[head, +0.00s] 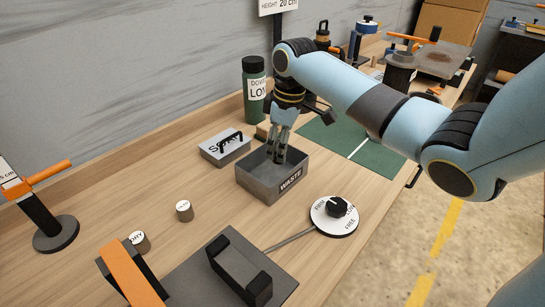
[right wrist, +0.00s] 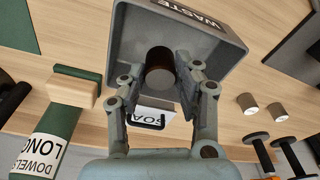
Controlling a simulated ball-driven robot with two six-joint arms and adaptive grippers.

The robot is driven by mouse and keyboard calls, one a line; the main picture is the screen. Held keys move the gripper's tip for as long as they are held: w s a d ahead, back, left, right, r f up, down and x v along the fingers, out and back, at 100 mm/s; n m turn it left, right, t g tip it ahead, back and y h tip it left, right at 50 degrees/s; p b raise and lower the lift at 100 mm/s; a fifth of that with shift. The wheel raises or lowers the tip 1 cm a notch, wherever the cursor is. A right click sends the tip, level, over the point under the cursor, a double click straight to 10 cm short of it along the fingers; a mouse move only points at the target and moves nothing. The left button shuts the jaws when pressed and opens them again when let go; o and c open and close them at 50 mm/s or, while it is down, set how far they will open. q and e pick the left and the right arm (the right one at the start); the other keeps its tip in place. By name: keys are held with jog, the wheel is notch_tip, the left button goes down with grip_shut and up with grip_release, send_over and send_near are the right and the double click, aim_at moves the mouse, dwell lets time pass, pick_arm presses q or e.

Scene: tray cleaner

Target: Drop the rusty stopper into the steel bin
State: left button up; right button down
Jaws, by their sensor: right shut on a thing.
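The steel bin (head: 258,187), a grey open box marked WASTE, stands on the wooden table in the middle of the head view. It also shows in the right wrist view (right wrist: 222,55). My right gripper (head: 278,158) points down into the bin's opening. In the right wrist view my right gripper (right wrist: 160,82) is shut on a dark brown cylinder, the rusty stopper (right wrist: 159,70). The stopper is at the bin's opening; its height above the floor of the bin is hard to tell. My left gripper is not in view.
A SOAP box (head: 224,148) with a black handle stands left of the bin, and a green DOWELS bottle (head: 254,92) behind it. A round dial (head: 334,216) lies front right. A small pale cylinder (head: 184,211) stands to the left. A green mat (head: 375,158) lies right.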

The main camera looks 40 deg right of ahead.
jog(key=c, duration=0.9)
grip_release()
jog(key=shift+o, duration=0.2)
notch_tip(320, 180, up, 12)
jog(key=s, duration=0.1)
jog(key=shift+s+d, duration=0.15)
jog(key=shift+d, duration=0.2)
jog(key=shift+f, duration=0.1)
